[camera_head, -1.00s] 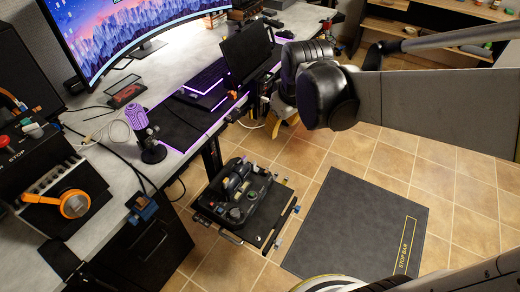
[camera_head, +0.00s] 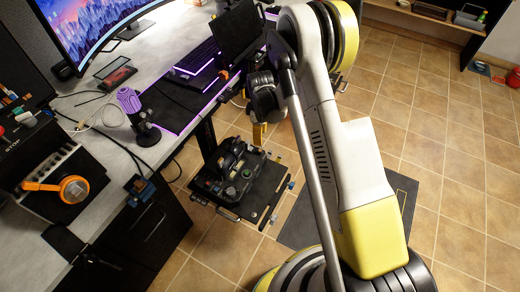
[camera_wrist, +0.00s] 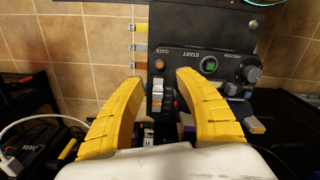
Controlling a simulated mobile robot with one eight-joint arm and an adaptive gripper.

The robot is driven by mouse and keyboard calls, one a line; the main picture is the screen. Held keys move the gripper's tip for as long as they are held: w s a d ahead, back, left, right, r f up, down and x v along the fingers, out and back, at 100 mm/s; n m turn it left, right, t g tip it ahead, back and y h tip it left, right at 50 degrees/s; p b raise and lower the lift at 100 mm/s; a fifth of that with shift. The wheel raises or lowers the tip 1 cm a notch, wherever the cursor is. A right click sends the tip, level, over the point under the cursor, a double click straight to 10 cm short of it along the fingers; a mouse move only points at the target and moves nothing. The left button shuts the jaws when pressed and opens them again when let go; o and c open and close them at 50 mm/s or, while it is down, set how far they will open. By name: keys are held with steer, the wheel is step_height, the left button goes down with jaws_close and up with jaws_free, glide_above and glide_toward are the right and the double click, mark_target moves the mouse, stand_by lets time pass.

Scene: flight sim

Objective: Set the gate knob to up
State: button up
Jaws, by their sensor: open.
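In the wrist view a dark control panel (camera_wrist: 190,25) carries the label GATE. Below the label are a small round amber piece (camera_wrist: 159,64) and a narrow upright switch with grey and orange parts (camera_wrist: 157,96). I cannot tell which of the two is the gate knob, nor its setting. My gripper (camera_wrist: 160,76) is open, its yellow fingers apart on either side of the gate column. Nothing is held between them. In the head view my gripper (camera_head: 259,132) is partly hidden beside the desk, and the gate control cannot be made out.
Coloured tabs (camera_wrist: 140,46) lie left of the panel. The desk (camera_head: 105,85) is at left, a black control unit (camera_head: 238,178) beside it.

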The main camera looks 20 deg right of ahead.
mark_target(260, 151)
step_height(260, 151, down, 10)
steer(key=b, duration=0.3)
steer(key=shift+r+b, duration=0.2)
steer(key=shift+b, duration=0.15)
